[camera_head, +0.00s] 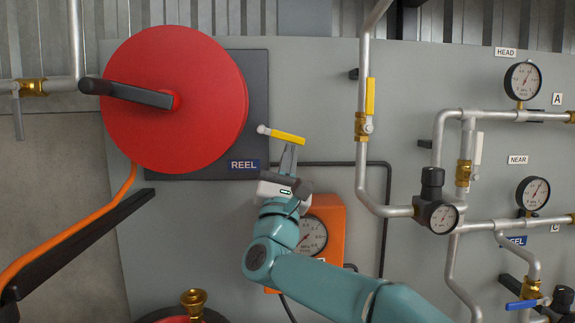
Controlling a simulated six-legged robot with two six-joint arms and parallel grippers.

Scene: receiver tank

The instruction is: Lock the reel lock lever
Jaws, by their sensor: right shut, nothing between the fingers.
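The red hose reel (172,100) is at the upper left, with a dark crank handle (135,95) on it. A short yellow lever (288,137), which looks like the reel lock lever, is just right of the reel's dark backing plate (257,85). Its pale rounded end is at the left, and the yellow part slopes slightly down to the right. My right gripper (289,152) comes up from below, shut and empty. Its tips are at or just under the yellow part; I cannot tell whether they touch. My left gripper is not in view.
An orange gauge box (329,225) is partly behind my right arm. A pipe with a yellow-handled valve (370,97) runs to the right of the lever. Several gauges and pipes fill the right side. An orange hose (75,240) is at the lower left.

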